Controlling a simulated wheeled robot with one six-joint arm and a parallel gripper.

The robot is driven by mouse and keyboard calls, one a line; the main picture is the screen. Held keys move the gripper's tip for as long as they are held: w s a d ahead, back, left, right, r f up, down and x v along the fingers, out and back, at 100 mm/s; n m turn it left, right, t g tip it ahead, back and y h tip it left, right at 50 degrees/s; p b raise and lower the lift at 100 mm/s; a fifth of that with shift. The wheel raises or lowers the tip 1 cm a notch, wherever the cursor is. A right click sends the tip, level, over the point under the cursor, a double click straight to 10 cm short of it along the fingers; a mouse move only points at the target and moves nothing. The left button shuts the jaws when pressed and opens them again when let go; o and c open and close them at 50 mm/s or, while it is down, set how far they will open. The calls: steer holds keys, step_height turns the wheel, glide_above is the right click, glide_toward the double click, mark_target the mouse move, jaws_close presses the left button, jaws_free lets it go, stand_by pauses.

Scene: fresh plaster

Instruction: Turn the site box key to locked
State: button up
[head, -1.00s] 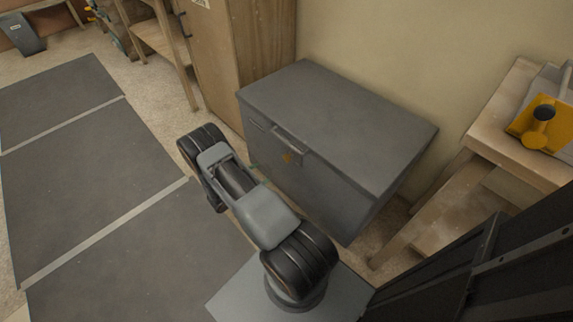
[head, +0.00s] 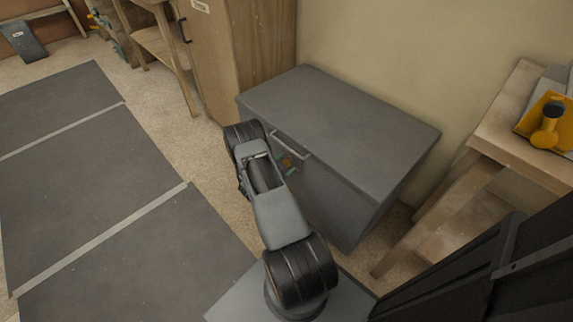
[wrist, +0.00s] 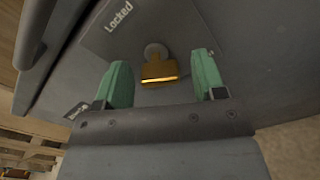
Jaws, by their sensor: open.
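The grey site box (head: 335,115) stands against the wall, with a handle (head: 292,146) on its front. In the wrist view its front carries a dark plate (wrist: 185,30) with a "Locked" label (wrist: 119,16) and another label (wrist: 76,110) at the lower left. The brass key (wrist: 158,68) sits in a round grey lock on the plate, its bow seen nearly edge-on. My gripper (wrist: 163,85) is open, its green fingers on either side of the key and apart from it. In the head view my arm hides much of the box front.
A wooden cabinet (head: 240,50) stands to the left of the box. A wooden bench (head: 515,125) with a yellow tool (head: 545,125) is at the right. Dark mats (head: 85,150) cover the floor at the left.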

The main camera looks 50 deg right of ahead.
steer(key=shift+d, duration=0.4)
steer(key=c, duration=0.9)
